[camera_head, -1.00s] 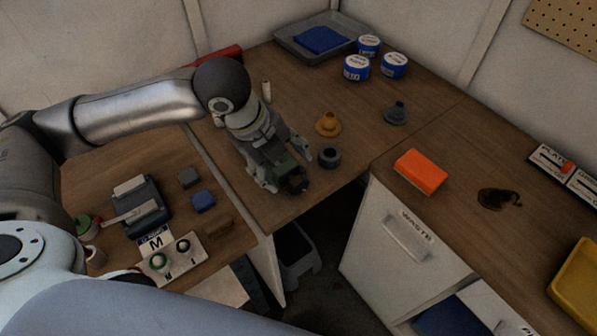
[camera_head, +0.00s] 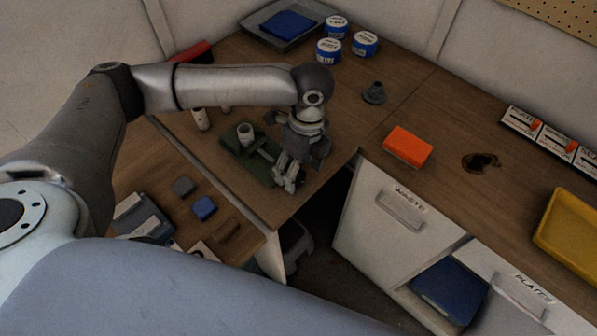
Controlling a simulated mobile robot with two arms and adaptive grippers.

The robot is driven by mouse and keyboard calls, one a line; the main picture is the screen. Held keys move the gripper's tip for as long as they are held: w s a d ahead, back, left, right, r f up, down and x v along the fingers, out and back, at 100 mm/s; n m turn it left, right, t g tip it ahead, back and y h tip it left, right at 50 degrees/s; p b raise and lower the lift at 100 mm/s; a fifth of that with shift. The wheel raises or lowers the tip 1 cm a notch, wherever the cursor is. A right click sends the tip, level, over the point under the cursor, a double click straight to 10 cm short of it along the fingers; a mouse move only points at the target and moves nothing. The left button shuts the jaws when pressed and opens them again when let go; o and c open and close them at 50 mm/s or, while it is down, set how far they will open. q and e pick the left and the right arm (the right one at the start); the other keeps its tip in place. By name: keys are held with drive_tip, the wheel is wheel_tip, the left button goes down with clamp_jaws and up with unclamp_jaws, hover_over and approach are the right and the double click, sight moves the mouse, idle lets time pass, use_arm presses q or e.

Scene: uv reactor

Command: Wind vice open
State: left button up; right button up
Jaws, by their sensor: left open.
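The vice (camera_head: 240,150) is a dark green block on the wooden bench, with a grey cylindrical part standing on it and a pale bar at its right side. My left gripper (camera_head: 288,182) points down at the vice's right end, near the bench's front edge. Its fingers are open. The gripper hides the right end of the vice, so I cannot tell whether the fingers touch its handle. My right gripper is not in view.
Pale cylinders (camera_head: 201,119) stand left of the vice. Blue-labelled tubs (camera_head: 329,51) and a grey tray (camera_head: 252,21) are at the back. A gap opens below the bench edge.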

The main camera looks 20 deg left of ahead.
use_arm(q)
wheel_tip(320, 180, down, 2)
drive_tip(key=shift+s, duration=0.15)
drive_tip(key=shift+f, duration=0.35)
drive_tip(key=c, duration=1)
drive_tip(key=shift+s+a+r+t+p, duration=0.1)
drive_tip(key=shift+s+a+t+p, duration=0.05)
drive_tip(key=shift+t+p, duration=0.45)
drive_tip(key=shift+s+t+h+p, duration=0.1)
drive_tip(key=shift+t+h+p, duration=0.3)
drive_tip(key=shift+t+p, duration=0.15)
drive_tip(key=shift+s+f+t+h, duration=0.15)
drive_tip(key=shift+t+h, duration=0.35)
drive_tip(key=shift+t, duration=1.15)
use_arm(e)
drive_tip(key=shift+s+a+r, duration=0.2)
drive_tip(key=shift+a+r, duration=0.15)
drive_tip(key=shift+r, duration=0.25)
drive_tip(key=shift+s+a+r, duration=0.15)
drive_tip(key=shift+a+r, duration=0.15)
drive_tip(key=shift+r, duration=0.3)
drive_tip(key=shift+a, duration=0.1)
